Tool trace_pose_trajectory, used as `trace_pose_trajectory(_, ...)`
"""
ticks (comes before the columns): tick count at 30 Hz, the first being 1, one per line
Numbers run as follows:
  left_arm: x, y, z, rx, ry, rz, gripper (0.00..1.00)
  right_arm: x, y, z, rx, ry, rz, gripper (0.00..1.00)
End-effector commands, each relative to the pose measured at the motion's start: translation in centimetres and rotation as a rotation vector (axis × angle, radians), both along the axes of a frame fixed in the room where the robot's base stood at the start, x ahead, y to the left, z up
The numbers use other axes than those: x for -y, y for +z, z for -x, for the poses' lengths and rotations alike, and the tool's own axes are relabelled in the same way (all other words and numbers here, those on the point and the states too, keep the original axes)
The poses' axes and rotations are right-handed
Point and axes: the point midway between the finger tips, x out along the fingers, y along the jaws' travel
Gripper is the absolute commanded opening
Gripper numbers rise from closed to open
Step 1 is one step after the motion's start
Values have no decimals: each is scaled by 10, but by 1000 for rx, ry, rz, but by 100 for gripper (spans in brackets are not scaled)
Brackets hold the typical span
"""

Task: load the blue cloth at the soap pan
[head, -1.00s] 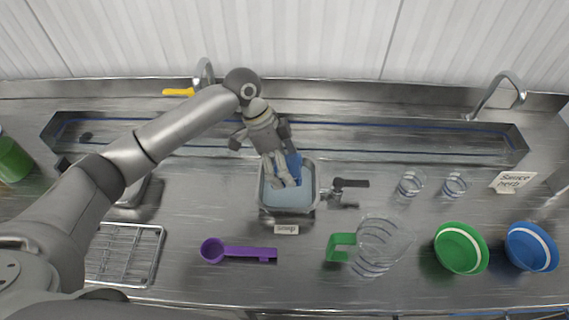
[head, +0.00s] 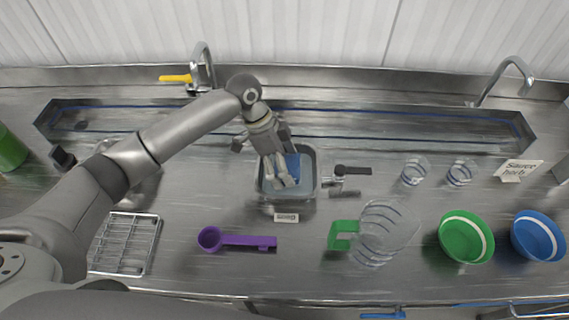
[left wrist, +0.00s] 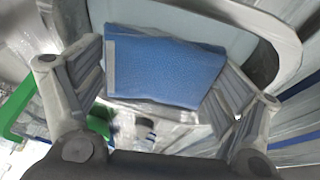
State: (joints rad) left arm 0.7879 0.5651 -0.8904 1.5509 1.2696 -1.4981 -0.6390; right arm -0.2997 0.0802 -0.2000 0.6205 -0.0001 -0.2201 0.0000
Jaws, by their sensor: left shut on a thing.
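The soap pan (head: 304,189) is a square metal pan of light blue liquid in the middle of the counter, with a small label (head: 287,217) in front of it. My left gripper (head: 285,180) reaches down into the pan from behind. It is shut on the blue cloth (head: 293,163). In the left wrist view the blue cloth (left wrist: 165,68) lies between the two fingers of my left gripper (left wrist: 160,95), with the pale pan rim (left wrist: 285,30) around it. How deep the cloth sits in the liquid is hard to tell. My right gripper is not in view.
A dark-handled tool (head: 352,171) lies right of the pan. A purple scoop (head: 235,240), a clear jug with green handle (head: 385,235), green (head: 466,238) and blue bowls (head: 537,236) stand in front. A wire rack (head: 124,243) is at left. A sink trough (head: 400,125) runs behind.

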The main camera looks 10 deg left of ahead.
Motion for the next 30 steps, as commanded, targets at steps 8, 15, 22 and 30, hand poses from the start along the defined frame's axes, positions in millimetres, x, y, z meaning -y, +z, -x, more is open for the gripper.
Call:
trace_pose_trajectory(8,0,2,0,0,0,0,70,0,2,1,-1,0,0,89)
trace_pose_trajectory(15,0,20,0,0,0,0,70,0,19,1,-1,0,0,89)
trace_pose_trajectory(22,0,38,0,0,0,0,70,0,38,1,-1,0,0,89)
trace_pose_trajectory(30,0,60,0,0,0,0,70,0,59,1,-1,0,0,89)
